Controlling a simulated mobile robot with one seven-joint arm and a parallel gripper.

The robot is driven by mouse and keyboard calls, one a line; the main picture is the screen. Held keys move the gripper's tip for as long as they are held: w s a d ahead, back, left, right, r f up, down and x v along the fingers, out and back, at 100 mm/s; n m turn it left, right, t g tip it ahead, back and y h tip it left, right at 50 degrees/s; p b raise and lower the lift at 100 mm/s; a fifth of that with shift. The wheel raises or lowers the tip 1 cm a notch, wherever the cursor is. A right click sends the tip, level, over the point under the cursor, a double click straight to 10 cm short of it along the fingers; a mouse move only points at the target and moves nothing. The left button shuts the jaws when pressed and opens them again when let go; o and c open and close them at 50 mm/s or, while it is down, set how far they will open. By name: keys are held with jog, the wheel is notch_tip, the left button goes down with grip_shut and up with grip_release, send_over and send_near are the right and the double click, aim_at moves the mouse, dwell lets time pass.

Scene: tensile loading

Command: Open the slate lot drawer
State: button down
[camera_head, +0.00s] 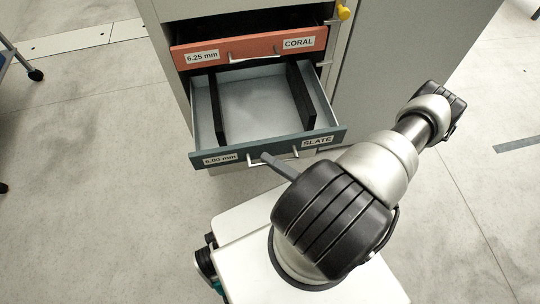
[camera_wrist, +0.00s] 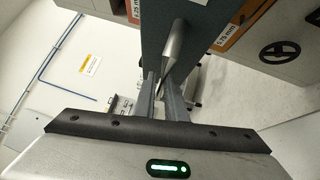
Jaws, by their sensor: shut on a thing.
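The slate lot drawer (camera_head: 195,158) is pulled well out of its cabinet in the head view. Its front carries a "SLATE" label and a "6.00 mm" label. Inside are a pale floor and two dark dividers, with nothing else visible there. My gripper (camera_head: 272,160) is at the bar handle (camera_head: 250,160) on the drawer front, partly hidden by my arm. In the wrist view my gripper (camera_wrist: 160,98) is shut on the metal handle (camera_wrist: 174,45), with the dark slate front (camera_wrist: 200,25) just beyond.
The coral drawer (camera_head: 220,52), labelled "CORAL" and "6.25 mm", is just above, its front standing slightly out. A yellow knob (camera_head: 343,12) is at the cabinet's upper right. The cabinet's grey side (camera_head: 390,60) is on the right. The floor (camera_head: 90,130) to the left is mostly clear.

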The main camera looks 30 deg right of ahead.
jog(key=c, duration=1.8)
grip_release()
jog(key=shift+s+d, duration=0.1)
jog(key=v, duration=1.7)
jog(key=shift+s, duration=0.1)
